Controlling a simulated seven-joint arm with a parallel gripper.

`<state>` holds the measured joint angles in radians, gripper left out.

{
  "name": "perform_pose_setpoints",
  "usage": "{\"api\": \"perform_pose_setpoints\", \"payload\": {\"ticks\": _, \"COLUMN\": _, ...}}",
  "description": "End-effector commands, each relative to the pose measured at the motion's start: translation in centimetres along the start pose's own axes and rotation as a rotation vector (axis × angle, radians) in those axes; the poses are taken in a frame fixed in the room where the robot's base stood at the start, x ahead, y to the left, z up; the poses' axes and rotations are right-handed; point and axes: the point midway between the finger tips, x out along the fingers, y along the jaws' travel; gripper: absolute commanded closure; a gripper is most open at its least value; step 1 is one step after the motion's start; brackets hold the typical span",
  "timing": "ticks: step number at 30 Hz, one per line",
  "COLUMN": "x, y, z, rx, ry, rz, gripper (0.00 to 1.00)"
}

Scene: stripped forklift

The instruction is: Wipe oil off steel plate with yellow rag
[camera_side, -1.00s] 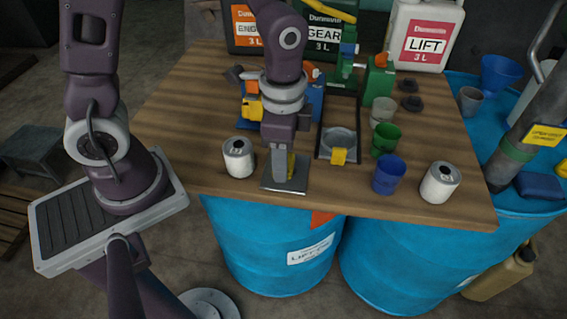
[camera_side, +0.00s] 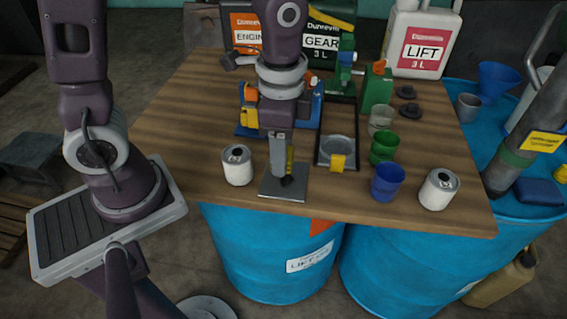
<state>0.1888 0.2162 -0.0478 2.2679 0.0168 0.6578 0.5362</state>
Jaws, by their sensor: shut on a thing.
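The steel plate (camera_side: 270,194) is a grey square lying near the front edge of the wooden table. A small dark patch (camera_side: 287,181) shows on it, which looks like oil. My gripper (camera_side: 281,170) points down over the back part of the plate. The fingers hide the rest of the rag. I cannot tell whether the rag touches the plate.
A white can (camera_side: 237,167) stands close left of the plate. Green (camera_side: 384,148) and blue (camera_side: 387,184) cups and another white can (camera_side: 438,190) stand further right.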

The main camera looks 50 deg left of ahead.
Motion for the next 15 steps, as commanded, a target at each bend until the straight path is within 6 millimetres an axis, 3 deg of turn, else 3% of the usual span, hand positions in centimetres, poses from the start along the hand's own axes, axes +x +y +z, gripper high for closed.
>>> {"api": "perform_pose_setpoints", "payload": {"ticks": 8, "x": 0.3, "y": 0.0, "z": 0.1, "rx": -0.001, "ry": -0.001, "rz": 0.000, "gripper": 0.93}}
{"api": "perform_pose_setpoints", "payload": {"ticks": 15, "x": 1.8, "y": 0.0, "z": 0.1, "rx": -0.001, "ry": -0.002, "rz": 0.001, "gripper": 0.93}}
